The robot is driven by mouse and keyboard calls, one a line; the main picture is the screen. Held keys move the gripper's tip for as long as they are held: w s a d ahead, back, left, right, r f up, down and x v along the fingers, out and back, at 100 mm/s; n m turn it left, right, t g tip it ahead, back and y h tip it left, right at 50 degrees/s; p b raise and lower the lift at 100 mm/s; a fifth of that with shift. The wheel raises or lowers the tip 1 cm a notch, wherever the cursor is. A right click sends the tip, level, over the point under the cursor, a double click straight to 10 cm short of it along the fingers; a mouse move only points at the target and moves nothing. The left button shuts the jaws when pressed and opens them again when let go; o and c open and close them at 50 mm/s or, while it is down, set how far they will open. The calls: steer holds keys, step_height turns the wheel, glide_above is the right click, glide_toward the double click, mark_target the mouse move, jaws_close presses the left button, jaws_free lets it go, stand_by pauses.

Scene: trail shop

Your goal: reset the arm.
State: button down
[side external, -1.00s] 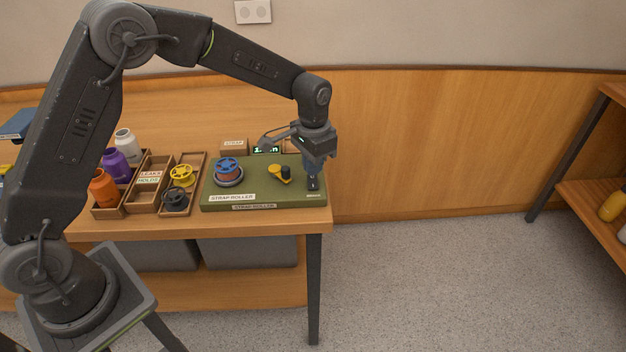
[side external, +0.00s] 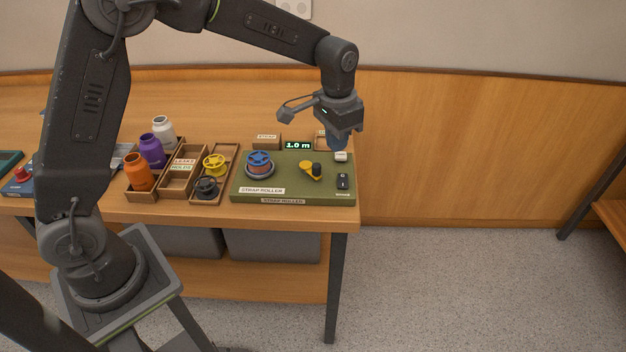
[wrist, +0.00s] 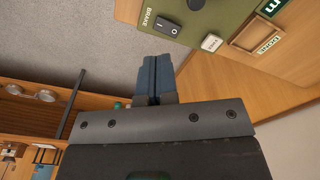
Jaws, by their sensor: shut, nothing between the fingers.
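My gripper (side external: 338,143) is shut and empty. In the side view it hangs over the back right corner of the green strap roller board (side external: 290,192), close above a small white button (side external: 341,156). In the wrist view its blue fingers (wrist: 156,68) are pressed together with nothing between them. The wrist view also shows the white button (wrist: 211,43) and a black rocker switch (wrist: 167,27) labelled BRAKE, both apart from the fingers. The black switch (side external: 343,181) sits at the board's right end in the side view.
A display (side external: 298,146) reads 1.0 m. Wooden trays to the left hold a yellow spool (side external: 215,165), a black spool (side external: 207,187) and orange, purple and white bottles. Right of the table is open floor.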

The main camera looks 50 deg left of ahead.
steer(key=s+a+r+n+t, duration=0.1)
steer(key=s+a+r+t, duration=0.2)
steer(key=s+r, duration=0.95)
steer(key=s+f+n+t, duration=0.1)
steer(key=s+f+t, duration=0.1)
steer(key=s, duration=1.1)
steer(key=shift+s+a+f+n, duration=0.2)
steer(key=shift+s+a+n, duration=0.1)
steer(key=shift+s+a, duration=0.1)
